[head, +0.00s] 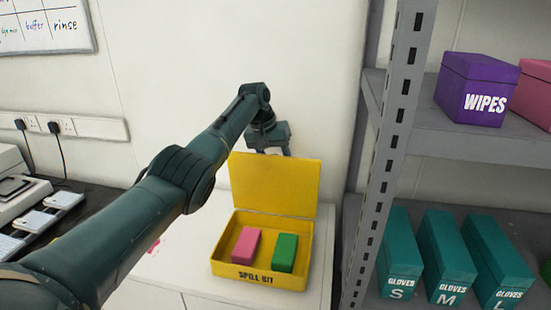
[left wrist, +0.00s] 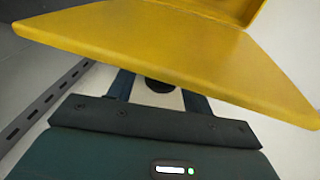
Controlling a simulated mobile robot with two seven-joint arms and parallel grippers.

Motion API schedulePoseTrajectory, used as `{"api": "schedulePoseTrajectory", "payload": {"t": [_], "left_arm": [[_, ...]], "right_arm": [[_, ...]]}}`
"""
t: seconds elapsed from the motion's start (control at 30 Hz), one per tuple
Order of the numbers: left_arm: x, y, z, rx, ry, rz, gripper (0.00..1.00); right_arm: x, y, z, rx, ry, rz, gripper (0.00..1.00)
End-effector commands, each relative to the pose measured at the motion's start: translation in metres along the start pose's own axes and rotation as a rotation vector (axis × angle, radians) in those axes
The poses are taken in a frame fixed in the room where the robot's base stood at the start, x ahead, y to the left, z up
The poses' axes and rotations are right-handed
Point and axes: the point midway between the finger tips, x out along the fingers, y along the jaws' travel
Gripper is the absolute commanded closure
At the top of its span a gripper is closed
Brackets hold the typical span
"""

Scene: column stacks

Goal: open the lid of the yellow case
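The yellow case (head: 262,275), marked SPILL KIT, stands on the white counter. Its lid (head: 273,185) is raised and stands roughly upright at the back of the case. A pink block (head: 247,244) and a green block (head: 285,252) lie inside. My left gripper reaches in behind the raised lid, which hides its fingers in the head view. In the left wrist view the lid (left wrist: 165,45) crosses in front of the left gripper (left wrist: 160,92). My right gripper is not seen.
A grey metal shelf (head: 385,165) stands close on the right, with a purple WIPES box (head: 480,90) above and teal GLOVES boxes (head: 447,255) below. The wall (head: 230,50) is close behind the case. Equipment (head: 15,185) stands on the dark bench at left.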

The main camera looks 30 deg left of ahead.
Motion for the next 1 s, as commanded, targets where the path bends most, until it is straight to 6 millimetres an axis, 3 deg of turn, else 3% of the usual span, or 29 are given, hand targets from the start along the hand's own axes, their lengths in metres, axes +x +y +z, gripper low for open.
{"api": "schedulePoseTrajectory", "payload": {"t": [0.37, 0.8, 1.0], "left_arm": [[-0.010, 0.000, -0.001, 0.001, 0.005, 0.001, 0.49], [-0.101, 0.000, -0.001, 0.000, 0.005, 0.001, 0.49], [-0.126, 0.000, 0.000, 0.000, 0.002, 0.000, 0.49]], "right_arm": [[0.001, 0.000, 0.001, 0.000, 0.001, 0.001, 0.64], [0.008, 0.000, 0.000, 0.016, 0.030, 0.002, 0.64], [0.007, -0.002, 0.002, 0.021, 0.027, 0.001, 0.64]]}}
